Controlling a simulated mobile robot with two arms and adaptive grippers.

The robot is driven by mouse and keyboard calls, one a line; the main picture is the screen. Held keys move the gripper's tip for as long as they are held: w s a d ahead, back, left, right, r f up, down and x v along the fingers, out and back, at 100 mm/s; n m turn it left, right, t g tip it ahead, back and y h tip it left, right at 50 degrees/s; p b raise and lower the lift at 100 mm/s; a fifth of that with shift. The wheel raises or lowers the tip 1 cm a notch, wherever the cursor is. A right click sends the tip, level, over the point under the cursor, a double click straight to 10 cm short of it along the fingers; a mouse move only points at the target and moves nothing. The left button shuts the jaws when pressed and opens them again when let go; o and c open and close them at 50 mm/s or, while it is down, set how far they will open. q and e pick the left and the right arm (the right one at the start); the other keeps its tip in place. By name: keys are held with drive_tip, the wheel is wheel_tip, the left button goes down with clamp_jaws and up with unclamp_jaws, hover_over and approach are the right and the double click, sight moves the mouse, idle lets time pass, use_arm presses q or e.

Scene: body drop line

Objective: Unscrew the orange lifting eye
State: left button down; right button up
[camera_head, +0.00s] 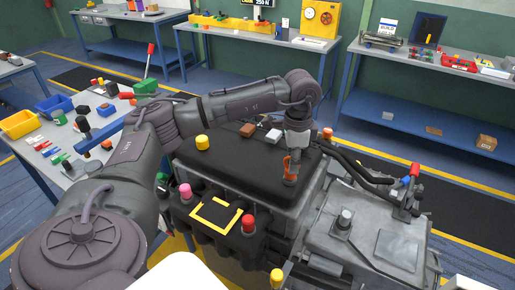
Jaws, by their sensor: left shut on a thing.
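The orange lifting eye (287,166) stands on the right part of the dark engine cover (237,180). My left gripper (291,160) points straight down over it and is shut on it. The gripper hides part of the eye, and its threaded end is not visible. My left arm reaches in from the left and arches over the cover. My right gripper is not in view.
Black hoses (355,168) run to the right. A cluttered side table (45,135) stands left.

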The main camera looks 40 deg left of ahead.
use_arm(q)
drive_tip(key=c, duration=1.2)
unclamp_jaws()
drive_tip(key=shift+s+f+b, duration=0.1)
drive_tip(key=shift+f+b, duration=0.1)
drive_tip(key=shift+b, duration=0.5)
drive_tip(key=shift+c, duration=0.2)
drive_tip(key=o, duration=0.3)
drive_tip(key=shift+a, duration=0.15)
drive_tip(key=shift+o, duration=0.2)
drive_tip(key=shift+w, duration=0.2)
wheel_tip(320, 180, up, 12)
drive_tip(key=shift+r, duration=0.1)
drive_tip(key=shift+c, duration=0.2)
